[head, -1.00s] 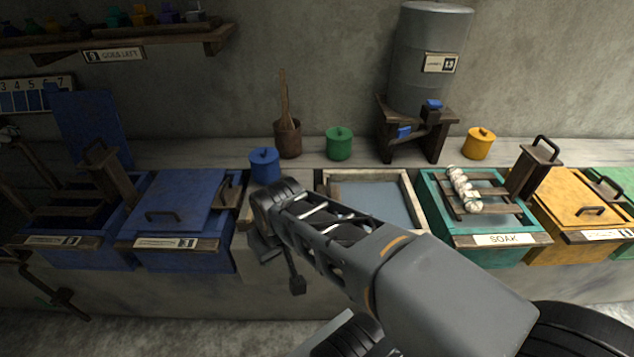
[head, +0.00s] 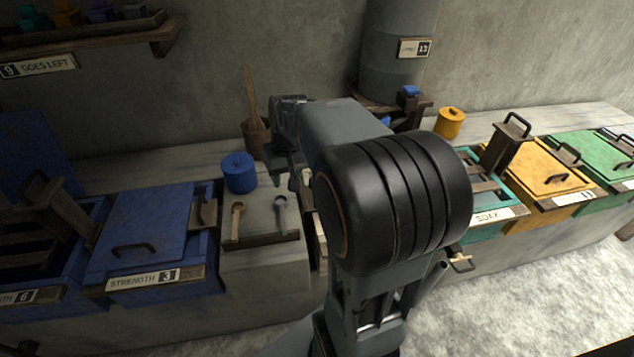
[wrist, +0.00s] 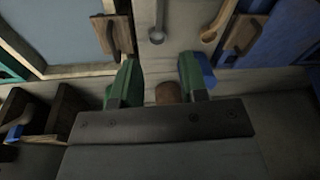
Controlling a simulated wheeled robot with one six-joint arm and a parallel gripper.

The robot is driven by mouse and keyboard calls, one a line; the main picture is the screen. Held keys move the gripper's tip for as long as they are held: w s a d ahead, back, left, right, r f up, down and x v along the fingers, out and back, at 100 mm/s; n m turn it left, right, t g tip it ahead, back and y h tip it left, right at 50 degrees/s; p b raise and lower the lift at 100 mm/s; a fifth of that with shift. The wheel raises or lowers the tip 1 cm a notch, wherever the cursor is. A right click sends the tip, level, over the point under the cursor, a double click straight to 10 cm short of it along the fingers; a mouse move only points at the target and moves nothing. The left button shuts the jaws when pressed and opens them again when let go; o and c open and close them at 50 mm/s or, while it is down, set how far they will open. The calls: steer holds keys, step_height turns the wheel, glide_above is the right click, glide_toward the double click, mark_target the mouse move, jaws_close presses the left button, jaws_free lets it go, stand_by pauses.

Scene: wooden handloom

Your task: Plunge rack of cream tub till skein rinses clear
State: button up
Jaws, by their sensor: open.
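My gripper (head: 292,178) hangs over the counter between the blue lidded pot and the cream tub. In the wrist view my gripper (wrist: 157,75) is open, with nothing held between its green fingers. The cream tub (head: 319,240) is almost wholly hidden behind my arm in the head view. In the wrist view the cream tub (wrist: 50,35) shows its pale rim, grey-blue water and a brown wooden piece at one side. The teal SOAK tub (head: 492,217) stands to its right, partly hidden. No skein is visible now; my arm covers part of the tubs.
A wooden spoon (head: 237,222) and a grey spoon (head: 282,214) rest on the counter left of the cream tub. The blue lidded pot (head: 239,173) and a brown pot with a stick (head: 256,138) stand behind. A blue tub (head: 150,235) is left, a yellow tub (head: 545,175) right.

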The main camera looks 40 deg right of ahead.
steer(key=w+d+f+m+y+p, duration=0.1)
steer(key=w+d+f, duration=0.1)
steer(key=d, duration=0.6)
steer(key=w+d+f+m, duration=0.1)
steer(key=w+d, duration=0.2)
steer(key=d, duration=0.4)
steer(key=f, duration=0.4)
steer(key=a+f, duration=0.1)
steer(key=f, duration=0.6)
steer(key=shift+w+a+f, duration=0.35)
steer(key=shift+w+f, duration=0.05)
steer(key=shift+a+f, duration=0.1)
steer(key=shift+f, duration=0.55)
steer(key=shift+c, duration=0.4)
jaws_close()
